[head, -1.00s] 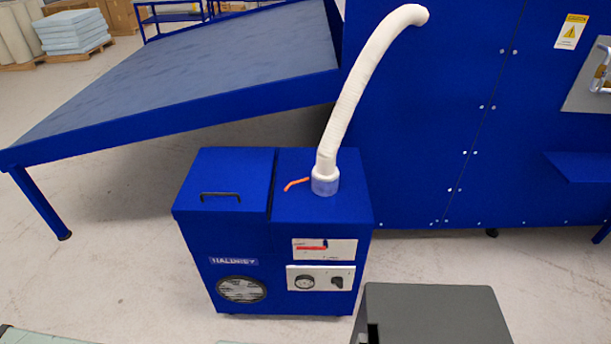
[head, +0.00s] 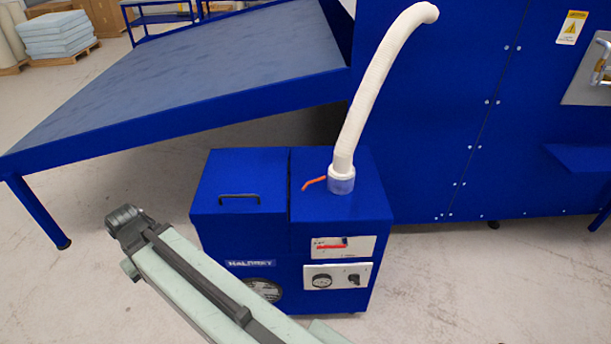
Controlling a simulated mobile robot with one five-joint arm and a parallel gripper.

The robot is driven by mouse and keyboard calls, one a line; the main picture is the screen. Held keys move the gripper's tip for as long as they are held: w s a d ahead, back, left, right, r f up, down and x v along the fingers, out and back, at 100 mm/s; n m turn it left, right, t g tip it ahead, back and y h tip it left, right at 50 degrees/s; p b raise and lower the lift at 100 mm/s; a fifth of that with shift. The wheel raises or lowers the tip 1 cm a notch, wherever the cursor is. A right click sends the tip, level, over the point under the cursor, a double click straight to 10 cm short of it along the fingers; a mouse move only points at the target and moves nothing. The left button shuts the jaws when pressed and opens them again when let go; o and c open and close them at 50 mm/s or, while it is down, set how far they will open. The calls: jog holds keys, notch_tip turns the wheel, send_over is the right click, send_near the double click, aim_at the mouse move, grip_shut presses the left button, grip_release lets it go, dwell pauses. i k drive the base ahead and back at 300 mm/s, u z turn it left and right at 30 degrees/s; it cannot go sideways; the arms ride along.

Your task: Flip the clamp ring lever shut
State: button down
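The clamp ring (head: 341,184) is a pale grey collar around the foot of the white hose (head: 368,95), on top of the blue machine cabinet (head: 362,205). Its orange lever (head: 315,182) sticks out to the left of the ring, its free end apart from the collar and bent slightly down. My pale green and dark grey arm reaches in from the bottom edge toward the left, in front of the cabinet and well below the lever. No gripper fingers show, and nothing touches the lever.
A black handle (head: 240,198) stands on the left half of the cabinet lid. A large sloped blue table (head: 190,100) lies behind to the left, and a tall blue machine wall (head: 440,110) behind to the right. Open concrete floor (head: 480,285) lies to the right front.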

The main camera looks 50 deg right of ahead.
aim_at(310, 183)
jog(key=z, duration=0.1)
jog(key=i, duration=1)
jog(key=u, duration=0.05)
